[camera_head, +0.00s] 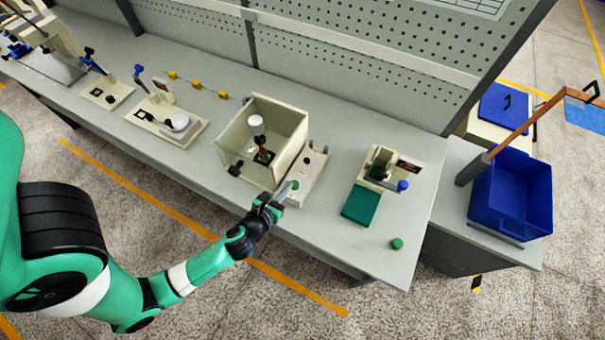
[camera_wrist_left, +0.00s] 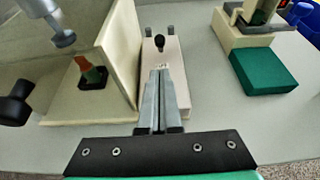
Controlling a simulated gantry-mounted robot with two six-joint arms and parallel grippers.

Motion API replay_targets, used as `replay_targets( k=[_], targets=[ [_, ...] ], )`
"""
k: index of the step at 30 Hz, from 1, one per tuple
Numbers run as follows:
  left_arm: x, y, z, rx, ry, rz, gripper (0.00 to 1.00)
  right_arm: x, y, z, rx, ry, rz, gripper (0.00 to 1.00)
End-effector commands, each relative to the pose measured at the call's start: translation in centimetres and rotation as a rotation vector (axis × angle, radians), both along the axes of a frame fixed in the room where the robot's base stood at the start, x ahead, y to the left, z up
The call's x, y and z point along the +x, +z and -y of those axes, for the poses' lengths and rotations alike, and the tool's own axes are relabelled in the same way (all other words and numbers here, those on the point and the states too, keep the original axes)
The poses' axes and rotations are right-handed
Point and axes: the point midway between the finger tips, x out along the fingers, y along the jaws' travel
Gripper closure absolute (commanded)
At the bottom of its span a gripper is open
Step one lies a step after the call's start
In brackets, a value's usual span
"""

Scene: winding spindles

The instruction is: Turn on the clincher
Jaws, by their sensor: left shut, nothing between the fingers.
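A slim cream control box (camera_head: 309,170) with a toggle or knob on top stands at the right side of an open cream enclosure (camera_head: 287,117). No label tells me which unit is the clincher. My left gripper (camera_head: 288,188) is shut and empty at the control box's near end. In the left wrist view, the shut fingertips (camera_wrist_left: 160,73) point along the control box (camera_wrist_left: 178,64) toward its upright black knob (camera_wrist_left: 160,42). I cannot tell whether they touch the box. My right gripper is not in view.
Inside the enclosure, a white-topped tool (camera_head: 256,125) hangs over a dark base. To the right are a cream fixture (camera_head: 380,166), a green block (camera_head: 361,204) and a green button (camera_head: 397,243). A blue bin (camera_head: 512,196) stands beyond. Bare grey tabletop lies around the green button.

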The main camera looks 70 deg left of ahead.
Motion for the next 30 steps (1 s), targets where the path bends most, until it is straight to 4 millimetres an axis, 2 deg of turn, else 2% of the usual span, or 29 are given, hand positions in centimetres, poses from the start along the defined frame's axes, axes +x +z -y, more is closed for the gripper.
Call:
replay_targets(
  k=[10,24,30],
  targets=[
    [0.6,-0.2,-0.5,-0.001,0.003,0.001,1.00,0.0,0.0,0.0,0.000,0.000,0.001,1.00],
    [6.3,-3.4,-5.2,-0.001,0.001,0.003,1.00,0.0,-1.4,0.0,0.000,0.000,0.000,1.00],
    [7.1,-3.8,-5.9,0.000,-0.001,0.002,1.00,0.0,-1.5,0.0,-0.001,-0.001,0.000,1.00]
  ],
)
